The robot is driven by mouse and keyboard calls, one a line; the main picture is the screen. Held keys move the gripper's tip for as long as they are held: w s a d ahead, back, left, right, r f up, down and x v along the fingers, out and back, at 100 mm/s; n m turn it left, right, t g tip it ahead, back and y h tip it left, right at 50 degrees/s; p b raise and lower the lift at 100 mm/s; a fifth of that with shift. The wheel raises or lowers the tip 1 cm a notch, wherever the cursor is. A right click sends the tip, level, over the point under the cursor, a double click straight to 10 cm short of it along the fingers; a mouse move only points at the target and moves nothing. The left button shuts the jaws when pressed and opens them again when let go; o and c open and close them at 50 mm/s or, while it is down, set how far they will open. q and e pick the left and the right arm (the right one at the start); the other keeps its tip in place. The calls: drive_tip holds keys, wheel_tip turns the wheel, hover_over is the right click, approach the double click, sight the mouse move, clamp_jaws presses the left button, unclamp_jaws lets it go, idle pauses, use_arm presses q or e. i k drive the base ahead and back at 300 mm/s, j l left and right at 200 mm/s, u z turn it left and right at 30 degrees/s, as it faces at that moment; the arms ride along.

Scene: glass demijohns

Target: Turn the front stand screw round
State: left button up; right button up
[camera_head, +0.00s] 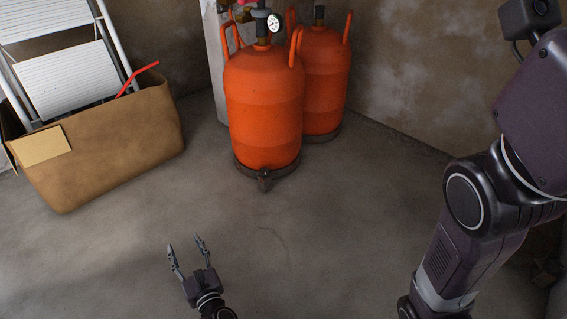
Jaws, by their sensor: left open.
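The front orange gas cylinder (262,105) stands upright in a dark round stand (288,171) on the floor. A small dark screw or knob, which I take for the front stand screw (264,181), sticks out at the front of that stand. Its fine shape is too small to tell. My left gripper (183,242) is open and empty in the lower part of the view. It is well apart from the screw, nearer to me and to the left of it, with its fingers pointing away from me. My right gripper is out of view; only my right arm shows at the right.
A second orange cylinder (326,80) stands close behind on the right, near the wall. A pressure gauge (273,23) tops the front one. A cardboard box (105,150) and a white stepladder (70,75) are at the left. The floor (330,220) before the stand is clear.

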sight(265, 172)
drive_tip(key=i+l, duration=0.45)
drive_tip(key=l, duration=0.15)
drive_tip(key=i+l, duration=0.5)
drive_tip(key=l, duration=0.1)
